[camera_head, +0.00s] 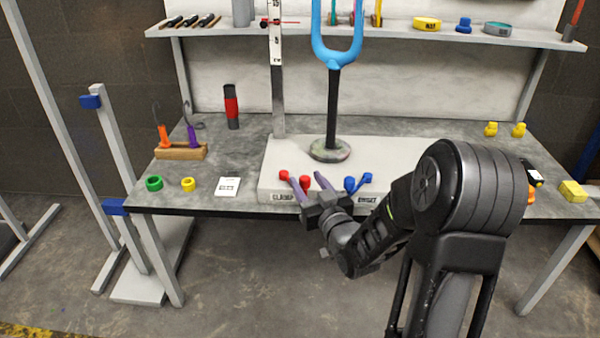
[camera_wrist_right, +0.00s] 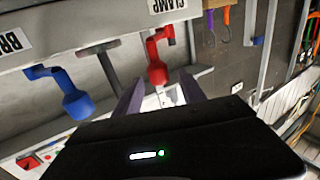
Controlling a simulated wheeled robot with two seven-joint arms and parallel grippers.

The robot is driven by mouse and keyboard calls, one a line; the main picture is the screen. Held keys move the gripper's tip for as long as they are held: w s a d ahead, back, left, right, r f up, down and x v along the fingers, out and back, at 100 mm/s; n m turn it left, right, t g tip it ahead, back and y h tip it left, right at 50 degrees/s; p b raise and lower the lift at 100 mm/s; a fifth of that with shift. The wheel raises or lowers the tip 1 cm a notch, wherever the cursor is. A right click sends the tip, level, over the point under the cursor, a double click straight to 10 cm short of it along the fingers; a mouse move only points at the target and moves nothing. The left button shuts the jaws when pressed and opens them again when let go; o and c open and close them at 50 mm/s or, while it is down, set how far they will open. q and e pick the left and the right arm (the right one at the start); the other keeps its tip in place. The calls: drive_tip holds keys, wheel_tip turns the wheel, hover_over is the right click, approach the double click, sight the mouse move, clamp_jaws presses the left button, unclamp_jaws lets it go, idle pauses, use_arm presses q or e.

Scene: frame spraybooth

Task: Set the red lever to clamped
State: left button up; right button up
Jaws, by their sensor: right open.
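The red lever (camera_head: 304,182) is on the front of the pale fixture block (camera_head: 270,178), left of the blue lever (camera_head: 350,184). A "CLAMP" label sits below it. My right gripper (camera_head: 307,179) is open at the block's front, with its purple fingers pointing toward the red lever. In the right wrist view, the red lever (camera_wrist_right: 157,68) appears beyond and between the finger tips (camera_wrist_right: 157,90), with no clear contact. The blue lever (camera_wrist_right: 75,98) lies left of the fingers there. Which setting the red lever is in, I cannot tell. My left gripper is out of view.
A blue fork (camera_head: 337,45) stands on a black post behind the levers, beside an upright scale (camera_head: 277,75). A shelf (camera_head: 230,31) spans the back.

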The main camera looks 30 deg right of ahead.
drive_tip(key=x, duration=0.5)
clamp_jaws()
idle(0.5)
idle(0.9)
